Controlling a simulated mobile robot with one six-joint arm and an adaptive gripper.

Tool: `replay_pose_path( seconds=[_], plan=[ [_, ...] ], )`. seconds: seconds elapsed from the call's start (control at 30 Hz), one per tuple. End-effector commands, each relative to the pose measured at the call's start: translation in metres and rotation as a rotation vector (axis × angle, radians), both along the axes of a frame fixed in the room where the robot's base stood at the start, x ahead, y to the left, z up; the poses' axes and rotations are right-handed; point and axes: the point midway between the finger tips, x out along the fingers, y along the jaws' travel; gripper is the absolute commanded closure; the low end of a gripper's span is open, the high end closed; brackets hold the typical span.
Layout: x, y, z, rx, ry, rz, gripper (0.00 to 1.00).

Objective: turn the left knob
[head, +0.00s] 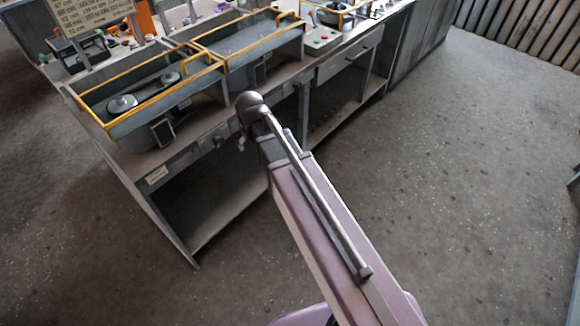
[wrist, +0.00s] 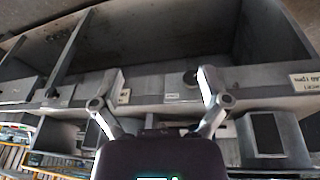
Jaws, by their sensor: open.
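In the wrist view, which shows the bench upside down, a dark round knob (wrist: 190,78) sits on the grey front panel (wrist: 150,84). It appears between the two fingertips of my gripper (wrist: 161,76), closer to the right fingertip. My gripper is open and empty, facing the panel; I cannot tell how far the fingertips are from it. Another small dark knob-like part (wrist: 50,92) shows farther left on the panel. In the head view my arm covers most of the gripper, and only a pale bit shows by the bench front.
The bench (head: 145,195) has open shelves below the panel. Yellow-railed trays (head: 130,70) stand on top, with grey boxes on their fronts (wrist: 265,135). A white label (wrist: 305,80) marks one end of the panel. The floor (head: 470,180) to the right is clear.

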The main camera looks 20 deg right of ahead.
Motion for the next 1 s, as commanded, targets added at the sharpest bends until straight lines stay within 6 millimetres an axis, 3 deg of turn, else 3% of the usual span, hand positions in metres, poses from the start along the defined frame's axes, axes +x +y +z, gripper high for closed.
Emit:
replay_pose_path(
  seconds=[0.6, 1.0],
  plan=[
    [-0.063, -0.06, -0.016, 0.013, 0.127, -0.185, 0.05],
    [-0.101, -0.089, -0.023, 0.02, 0.202, -0.293, 0.05]
  ],
)
